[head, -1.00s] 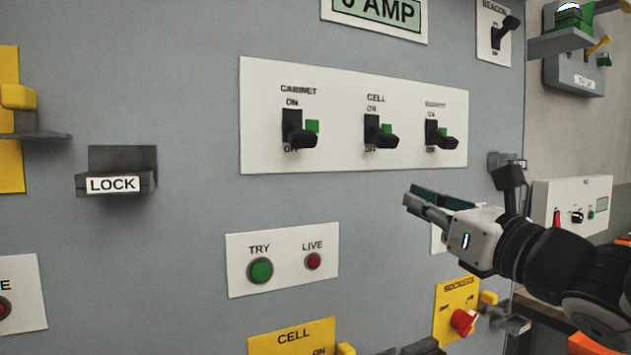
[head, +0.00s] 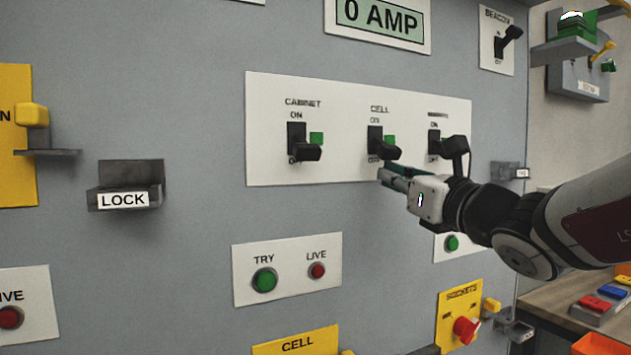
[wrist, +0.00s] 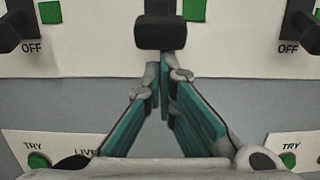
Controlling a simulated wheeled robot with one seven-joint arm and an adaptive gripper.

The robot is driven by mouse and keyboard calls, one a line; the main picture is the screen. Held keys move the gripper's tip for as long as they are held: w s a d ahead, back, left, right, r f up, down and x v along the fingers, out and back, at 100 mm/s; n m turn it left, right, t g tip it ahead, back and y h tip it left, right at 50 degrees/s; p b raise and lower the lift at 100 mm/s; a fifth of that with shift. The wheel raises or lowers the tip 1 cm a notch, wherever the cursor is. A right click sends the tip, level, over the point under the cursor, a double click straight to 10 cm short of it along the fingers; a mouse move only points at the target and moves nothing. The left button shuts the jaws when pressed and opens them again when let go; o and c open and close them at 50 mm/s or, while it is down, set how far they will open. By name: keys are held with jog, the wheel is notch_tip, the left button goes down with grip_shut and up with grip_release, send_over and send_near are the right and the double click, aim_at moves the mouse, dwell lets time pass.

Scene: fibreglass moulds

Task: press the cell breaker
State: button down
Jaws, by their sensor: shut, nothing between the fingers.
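The cell breaker (head: 385,148) is a black toggle lever in the middle of a white three-breaker plate, with a green square beside it. Its lever tilts down toward OFF. In the wrist view the lever's blunt black end (wrist: 160,33) is straight ahead of the fingers. My gripper (head: 383,174) is shut and empty, its fingertips just below the lever. In the wrist view the teal-padded fingers (wrist: 164,75) meet under the lever end. I cannot tell whether they touch it.
The cabinet breaker (head: 304,146) is to the left and another breaker (head: 436,142) to the right, partly behind my arm. Below are a TRY/LIVE plate (head: 286,269) and a yellow sockets plate (head: 457,318). A LOCK bracket (head: 125,186) juts out at left.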

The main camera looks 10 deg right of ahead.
aim_at(396, 152)
jog(key=shift+s+d+r+g+p, duration=0.1)
jog(key=shift+s+r+g+p, duration=0.4)
jog(key=shift+p, duration=1.15)
jog(key=r+g+p, duration=0.1)
jog(key=p, duration=0.3)
jog(key=s+r+g+h+p, duration=0.1)
jog(key=p, duration=0.2)
jog(key=r+g+p, duration=0.1)
jog(key=p, duration=0.3)
jog(key=shift+s+d+g+p, duration=0.3)
jog(key=shift+s+d, duration=0.05)
jog(key=shift+s, duration=0.05)
jog(key=shift+r, duration=0.45)
jog(key=shift+d+f, duration=0.1)
jog(key=shift+f, duration=0.05)
